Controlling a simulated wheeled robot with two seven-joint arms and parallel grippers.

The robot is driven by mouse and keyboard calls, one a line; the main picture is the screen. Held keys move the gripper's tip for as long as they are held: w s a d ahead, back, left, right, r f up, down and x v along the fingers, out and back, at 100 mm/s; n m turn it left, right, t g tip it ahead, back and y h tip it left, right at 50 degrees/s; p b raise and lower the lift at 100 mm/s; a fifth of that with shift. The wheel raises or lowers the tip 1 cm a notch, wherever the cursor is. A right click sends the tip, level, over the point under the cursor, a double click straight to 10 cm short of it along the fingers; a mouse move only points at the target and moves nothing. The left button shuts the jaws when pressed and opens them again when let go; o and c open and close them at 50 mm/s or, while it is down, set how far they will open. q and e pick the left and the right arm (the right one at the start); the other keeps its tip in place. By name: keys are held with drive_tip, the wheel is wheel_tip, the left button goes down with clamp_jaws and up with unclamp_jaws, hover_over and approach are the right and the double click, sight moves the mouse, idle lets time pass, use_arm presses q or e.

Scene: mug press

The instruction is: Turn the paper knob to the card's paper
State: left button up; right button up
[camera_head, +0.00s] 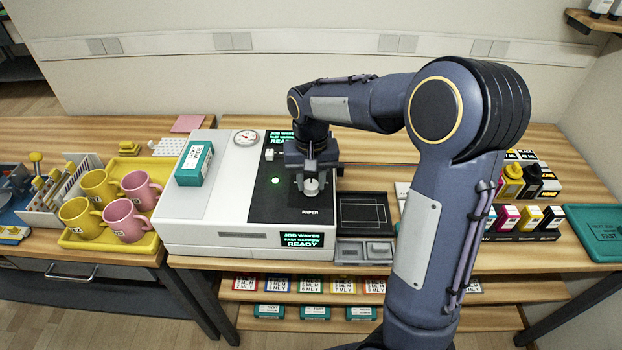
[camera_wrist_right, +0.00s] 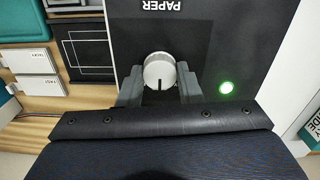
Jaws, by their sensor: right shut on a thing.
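The paper knob (camera_head: 312,186) is a round silver-white knob on the dark panel of the white press (camera_head: 213,199), just above the word PAPER. In the right wrist view the knob (camera_wrist_right: 159,71) shows a dark line pointing away from the PAPER label. My right gripper (camera_head: 311,178) comes down over the panel, its grey fingers on both sides of the knob, shut on it. The press's front screen (camera_head: 301,240) reads JOB WAVES, FAST NARROW, READY. A teal card (camera_head: 596,232) at the far right carries text too small to read fully. My left gripper is out of view.
A green light (camera_head: 275,181) glows beside the knob. A teal box (camera_head: 194,163) lies on the press. A yellow tray (camera_head: 76,239) with yellow and pink mugs stands left. A black tray (camera_head: 363,228) and ink bottles (camera_head: 508,216) are right. My right arm covers part of the table.

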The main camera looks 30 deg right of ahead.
sight(311, 184)
drive_tip(key=o, duration=1)
wheel_tip(311, 184, up, 7)
drive_tip(key=shift+r, duration=0.4)
